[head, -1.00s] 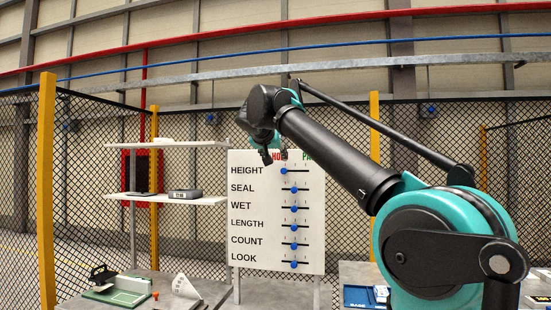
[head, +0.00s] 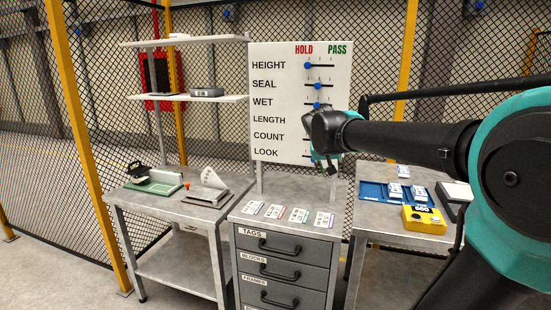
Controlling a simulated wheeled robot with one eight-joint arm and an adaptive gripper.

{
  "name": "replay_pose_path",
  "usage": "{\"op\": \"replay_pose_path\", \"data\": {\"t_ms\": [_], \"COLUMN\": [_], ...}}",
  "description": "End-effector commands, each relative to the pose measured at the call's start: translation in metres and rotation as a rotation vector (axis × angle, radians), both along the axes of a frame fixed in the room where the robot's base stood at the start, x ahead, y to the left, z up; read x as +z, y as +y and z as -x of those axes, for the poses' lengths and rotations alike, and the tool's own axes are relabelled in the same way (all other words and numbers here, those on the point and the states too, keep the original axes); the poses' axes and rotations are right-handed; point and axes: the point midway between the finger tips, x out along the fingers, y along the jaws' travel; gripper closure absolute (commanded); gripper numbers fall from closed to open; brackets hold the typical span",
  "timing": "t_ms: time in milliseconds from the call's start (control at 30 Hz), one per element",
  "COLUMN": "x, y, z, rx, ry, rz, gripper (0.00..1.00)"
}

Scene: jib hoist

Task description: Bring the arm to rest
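My arm reaches in from the right of the head view. My gripper (head: 324,165) hangs at its end, pointing down in front of the lower right part of a white board (head: 270,85). Its fingers are small and dark here, and I cannot tell whether they are open or shut. The board lists HEIGHT, SEAL, WET, LENGTH, COUNT and LOOK, with HOLD and PASS above. The HEIGHT slider (head: 308,65) sits at the left, under HOLD. The SEAL slider (head: 318,86) and WET slider (head: 317,105) sit near mid-track. My arm hides the lower sliders.
A drawer cabinet (head: 285,245) with several tag cards on top stands below the gripper. A left bench (head: 150,205) holds a green-based device (head: 150,183). A right table (head: 385,228) holds a blue tray (head: 375,190) and a yellow box (head: 424,220). Shelves (head: 185,42) stand behind.

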Motion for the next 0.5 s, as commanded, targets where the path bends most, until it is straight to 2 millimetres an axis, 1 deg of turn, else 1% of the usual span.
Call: {"op": "replay_pose_path", "data": {"t_ms": [33, 67, 100, 167, 200, 267, 300, 367, 400, 500], "x": [-0.031, -0.049, -0.072, -0.106, -0.128, -0.160, -0.180, -0.207, -0.222, -0.253], "y": [-0.008, -0.011, -0.014, -0.019, -0.020, -0.022, -0.023, -0.022, -0.021, -0.017], "z": [0.018, 0.028, 0.043, 0.067, 0.084, 0.111, 0.129, 0.155, 0.171, 0.206], "rx": [0.007, 0.016, 0.028, 0.050, 0.065, 0.091, 0.109, 0.136, 0.154, 0.194], "ry": [0.034, 0.056, 0.082, 0.122, 0.146, 0.181, 0.202, 0.229, 0.244, 0.274], "rz": [-0.012, -0.020, -0.032, -0.050, -0.064, -0.084, -0.100, -0.122, -0.135, -0.166], "gripper": [0.59, 0.59, 0.59, 0.59, 0.59, 0.59, 0.59, 0.59, 0.59, 0.59]}}
